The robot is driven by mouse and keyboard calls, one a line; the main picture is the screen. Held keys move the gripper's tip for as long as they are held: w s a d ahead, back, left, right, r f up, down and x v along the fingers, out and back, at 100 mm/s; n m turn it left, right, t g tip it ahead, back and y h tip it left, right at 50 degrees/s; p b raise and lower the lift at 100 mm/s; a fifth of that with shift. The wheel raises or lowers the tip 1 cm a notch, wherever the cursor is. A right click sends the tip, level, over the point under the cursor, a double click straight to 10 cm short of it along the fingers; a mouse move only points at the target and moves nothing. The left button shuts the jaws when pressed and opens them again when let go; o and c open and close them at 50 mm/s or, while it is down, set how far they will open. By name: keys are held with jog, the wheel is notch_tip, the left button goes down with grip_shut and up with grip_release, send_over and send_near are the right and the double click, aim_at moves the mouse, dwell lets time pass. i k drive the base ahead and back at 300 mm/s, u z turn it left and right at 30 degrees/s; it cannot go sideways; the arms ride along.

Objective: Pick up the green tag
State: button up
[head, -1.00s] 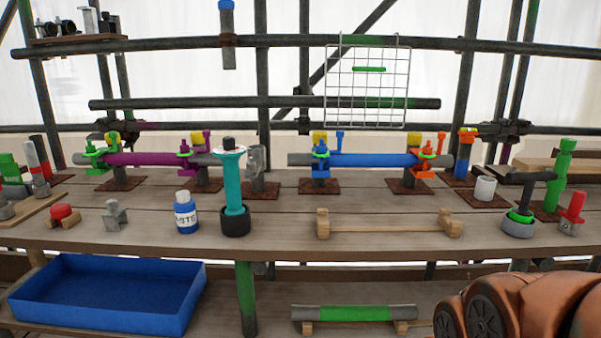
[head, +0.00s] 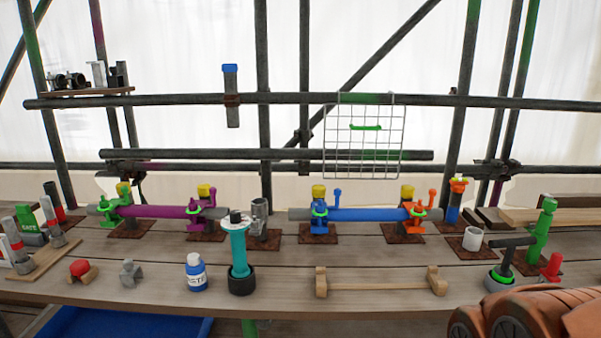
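A small green strip (head: 366,127) hangs on the white wire grid (head: 362,150) at the back; it could be the green tag. A green piece with white lettering (head: 29,223) stands at the far left of the bench among grey and red parts, and I cannot tell which of the two is the tag. Thin green rings also sit on the clamps of the purple tube (head: 158,211) and the blue tube (head: 365,215). My orange-brown arm shows at the lower right, well apart from these. My gripper is outside the view.
On the wooden bench (head: 130,290) stand a blue-and-white bottle (head: 196,275), a teal post in a black cup (head: 239,255), a wooden cradle (head: 380,286) and a tall green post (head: 541,235). Scaffold bars cross behind. A blue tray (head: 120,324) lies below.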

aim_at(28, 222)
jog(key=u, duration=1.75)
jog(key=i, duration=1.2)
jog(key=u, duration=0.8)
jog(key=i, duration=1.9)
jog(key=u, duration=0.8)
